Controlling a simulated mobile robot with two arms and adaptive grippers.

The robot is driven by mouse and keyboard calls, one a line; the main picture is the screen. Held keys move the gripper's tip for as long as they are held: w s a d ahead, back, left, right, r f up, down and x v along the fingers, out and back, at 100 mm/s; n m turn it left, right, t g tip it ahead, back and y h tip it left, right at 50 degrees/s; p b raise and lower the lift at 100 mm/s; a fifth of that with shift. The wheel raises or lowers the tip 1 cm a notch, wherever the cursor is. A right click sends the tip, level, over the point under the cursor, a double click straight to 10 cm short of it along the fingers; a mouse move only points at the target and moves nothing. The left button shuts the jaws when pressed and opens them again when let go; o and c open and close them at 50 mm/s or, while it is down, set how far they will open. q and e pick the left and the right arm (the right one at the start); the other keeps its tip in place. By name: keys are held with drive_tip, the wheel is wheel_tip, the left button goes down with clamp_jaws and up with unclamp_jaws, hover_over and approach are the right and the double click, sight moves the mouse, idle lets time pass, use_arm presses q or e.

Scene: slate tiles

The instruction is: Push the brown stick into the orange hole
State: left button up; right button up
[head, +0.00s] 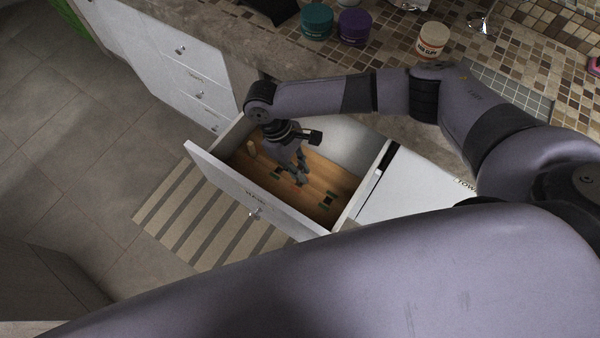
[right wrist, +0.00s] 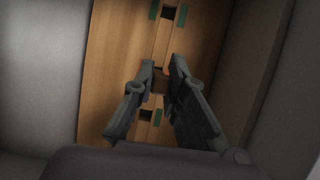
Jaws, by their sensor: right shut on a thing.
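My right gripper (head: 300,181) reaches down into an open drawer, close to its wooden floor. In the right wrist view its fingers (right wrist: 160,82) are shut on a small brown stick (right wrist: 160,84), of which only a short part shows. A bit of orange (right wrist: 167,71) shows right beside the stick at the fingertips. It looks like the edge of the orange hole, mostly hidden by the stick and fingers. I cannot tell how deep the stick sits. Dark holes with green marks lie on either side, one farther up (right wrist: 168,13) and one lower (right wrist: 146,115). My left gripper is out of view.
The drawer's front panel (head: 227,182) and side walls closely surround my gripper. A teal jar (head: 317,20), a purple jar (head: 354,26) and a white-and-orange jar (head: 431,40) stand on the counter.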

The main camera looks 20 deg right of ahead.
drive_tip(key=shift+f, duration=1.7)
drive_tip(key=shift+f, duration=0.1)
drive_tip(key=o, duration=0.7)
drive_tip(key=shift+o, duration=0.2)
drive_tip(key=b+v, duration=0.1)
drive_tip(key=v, duration=1.1)
